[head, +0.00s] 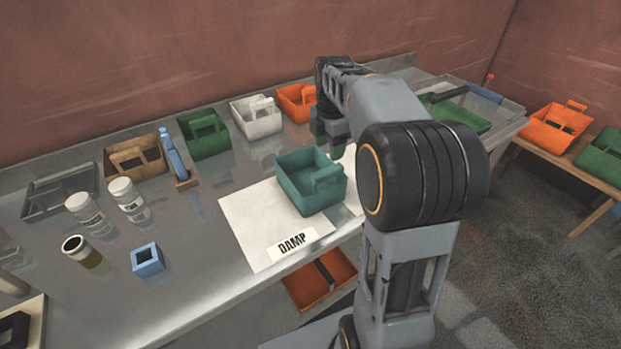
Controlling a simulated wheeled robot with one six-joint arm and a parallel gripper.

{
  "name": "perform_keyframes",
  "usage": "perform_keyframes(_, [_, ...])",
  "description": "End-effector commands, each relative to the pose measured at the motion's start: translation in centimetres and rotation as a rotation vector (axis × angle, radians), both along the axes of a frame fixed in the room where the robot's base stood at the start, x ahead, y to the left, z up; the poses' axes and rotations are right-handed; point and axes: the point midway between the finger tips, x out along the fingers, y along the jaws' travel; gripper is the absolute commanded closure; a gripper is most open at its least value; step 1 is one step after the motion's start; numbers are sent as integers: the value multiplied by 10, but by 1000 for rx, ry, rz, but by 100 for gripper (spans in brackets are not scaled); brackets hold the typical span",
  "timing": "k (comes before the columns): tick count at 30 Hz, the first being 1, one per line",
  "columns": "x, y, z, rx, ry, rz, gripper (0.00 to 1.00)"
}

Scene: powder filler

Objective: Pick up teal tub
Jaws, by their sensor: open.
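The teal tub (300,185) is an open box with a raised handle on its right side. It stands upright on a white sheet (250,222) with a label (292,243) reading DAMP at the sheet's front edge. My gripper (328,138) is above and behind the tub in the head view, pointing down. It is open and seems to hold nothing; its fingertips are small and partly hidden. I cannot tell the exact gap between gripper and tub. My arm covers the area right of the tub.
Behind stand a green tub (203,136), a white tub (257,118) and an orange tub (294,99).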

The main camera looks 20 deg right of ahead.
Motion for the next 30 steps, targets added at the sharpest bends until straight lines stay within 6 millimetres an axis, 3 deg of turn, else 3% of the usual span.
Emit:
perform_keyframes(3, [-1, 0, -23, 1, 4, 0, 40])
perform_keyframes(9, [0, -1, -50, 1, 2, -2, 40])
perform_keyframes(17, [0, -1, -65, 0, 0, -2, 40])
perform_keyframes(24, [1, -1, -96, 1, 3, -2, 40])
perform_keyframes(30, [1, -1, -112, 0, -1, -2, 40])
